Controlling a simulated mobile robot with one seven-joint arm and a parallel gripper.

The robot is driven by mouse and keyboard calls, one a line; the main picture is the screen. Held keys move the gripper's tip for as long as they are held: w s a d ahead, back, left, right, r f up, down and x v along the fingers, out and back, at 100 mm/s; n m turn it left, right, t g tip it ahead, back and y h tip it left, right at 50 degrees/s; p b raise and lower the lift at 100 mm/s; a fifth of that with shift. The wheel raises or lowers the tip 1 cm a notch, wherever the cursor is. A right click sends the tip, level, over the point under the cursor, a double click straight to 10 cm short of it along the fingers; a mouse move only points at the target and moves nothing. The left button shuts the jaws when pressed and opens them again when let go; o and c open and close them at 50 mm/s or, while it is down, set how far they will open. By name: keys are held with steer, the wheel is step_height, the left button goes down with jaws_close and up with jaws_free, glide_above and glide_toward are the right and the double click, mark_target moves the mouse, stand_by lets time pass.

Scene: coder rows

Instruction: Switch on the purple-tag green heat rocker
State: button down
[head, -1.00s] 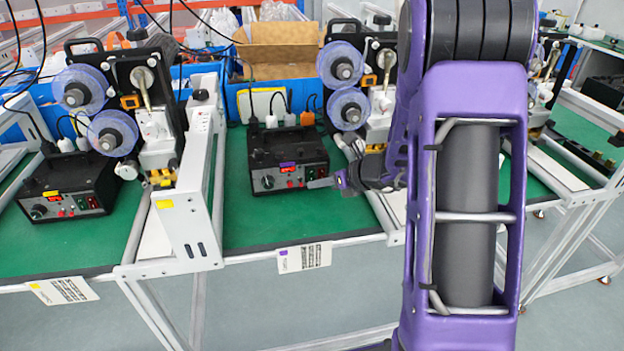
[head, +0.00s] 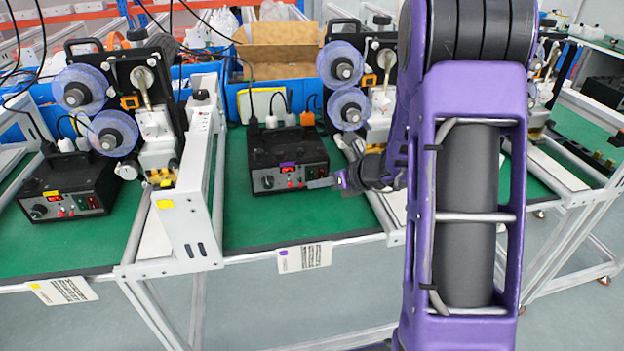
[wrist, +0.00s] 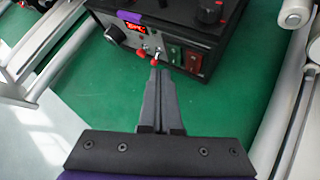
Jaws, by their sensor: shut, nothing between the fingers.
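The purple-tag black control box (head: 289,150) stands on the green bench; it also fills the top of the wrist view (wrist: 170,22). Its purple tag (wrist: 128,17) is above a lit red display (wrist: 133,28). On its front are a black knob (wrist: 113,33), two small red-tipped toggles, a green rocker (wrist: 174,55) and a darker reddish rocker (wrist: 194,62) to its right. My gripper (wrist: 159,72) is shut and empty. Its tips are in front of the panel, just below the red toggle and left of the green rocker. I cannot tell whether they touch the panel.
A yellow-tag box (head: 68,190) stands on the left bench. White rails (head: 205,160) flank the purple-tag box's bay, and machines with clear purple reels (head: 348,108) stand behind. A label card (head: 304,257) hangs at the bench's front edge. The green surface before the box is bare.

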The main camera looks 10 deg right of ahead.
steer(key=shift+w, duration=0.1)
stand_by(0.3)
steer(key=shift+w, duration=0.3)
steer(key=shift+w+f, duration=0.1)
steer(key=shift+w, duration=0.25)
stand_by(0.5)
steer(key=shift+s, duration=0.15)
steer(key=shift+s, duration=0.65)
steer(key=shift+s+r+b, duration=0.15)
steer(key=shift+s+r, duration=0.1)
steer(key=shift+s, duration=1)
steer(key=shift+s+r+b, duration=0.15)
steer(key=shift+s+r, duration=0.1)
steer(key=shift+s, duration=0.95)
